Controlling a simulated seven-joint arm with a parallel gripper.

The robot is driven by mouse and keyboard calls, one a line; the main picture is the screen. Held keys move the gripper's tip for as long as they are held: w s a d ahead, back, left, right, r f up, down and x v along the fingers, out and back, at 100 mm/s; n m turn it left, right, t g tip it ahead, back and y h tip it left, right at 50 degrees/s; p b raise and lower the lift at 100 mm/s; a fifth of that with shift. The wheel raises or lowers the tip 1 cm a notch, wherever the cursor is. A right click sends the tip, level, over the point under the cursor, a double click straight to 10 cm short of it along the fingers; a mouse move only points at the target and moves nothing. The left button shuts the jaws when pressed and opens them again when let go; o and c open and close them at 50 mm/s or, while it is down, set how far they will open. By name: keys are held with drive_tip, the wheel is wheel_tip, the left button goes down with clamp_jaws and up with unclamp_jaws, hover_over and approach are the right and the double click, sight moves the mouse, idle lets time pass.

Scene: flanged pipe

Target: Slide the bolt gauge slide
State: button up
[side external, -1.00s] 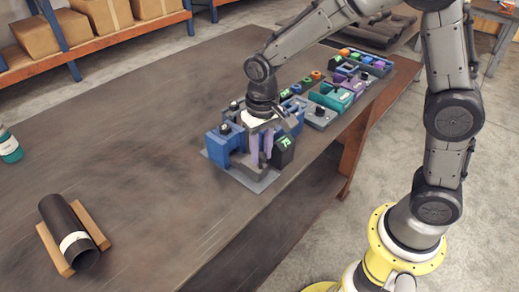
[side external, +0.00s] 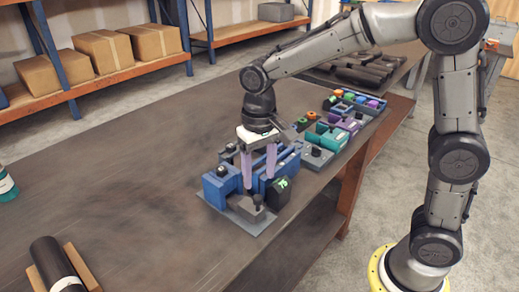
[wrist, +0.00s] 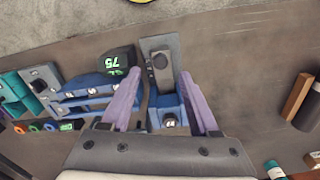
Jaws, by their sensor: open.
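The bolt gauge has a blue block (side external: 222,184) with a dark knob on a grey base plate (side external: 235,216). A grey slide (side external: 249,209) with a dark knob sits toward the plate's front end. A black display (side external: 279,192) with green digits stands beside it. The wrist view shows the blue block (wrist: 168,112), the slide (wrist: 160,72) and the display reading 75 (wrist: 118,60). My gripper (side external: 259,182) points down above the gauge with purple fingers apart and nothing held. In the wrist view the fingers (wrist: 161,78) lie either side of the gauge. Contact cannot be told.
A blue railed fixture (wrist: 85,97) lies close beside the gauge. Beyond it are a teal fixture (side external: 328,137) and a tray of coloured parts (side external: 355,101). A black pipe (side external: 55,265) rests on wooden supports at the near left. The table's left middle is clear.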

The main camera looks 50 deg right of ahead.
wheel_tip(320, 180, up, 7)
idle(0.3)
drive_tip(key=s+d+r+t, duration=0.3)
drive_tip(key=s+d+r, duration=0.3)
drive_tip(key=s, duration=0.4)
drive_tip(key=s+d+f+n+t, duration=0.2)
drive_tip(key=s+f+n, duration=0.1)
drive_tip(key=s+f, duration=0.4)
drive_tip(key=shift+s+t, duration=0.3)
drive_tip(key=shift+s, duration=0.85)
drive_tip(key=shift+r, duration=0.1)
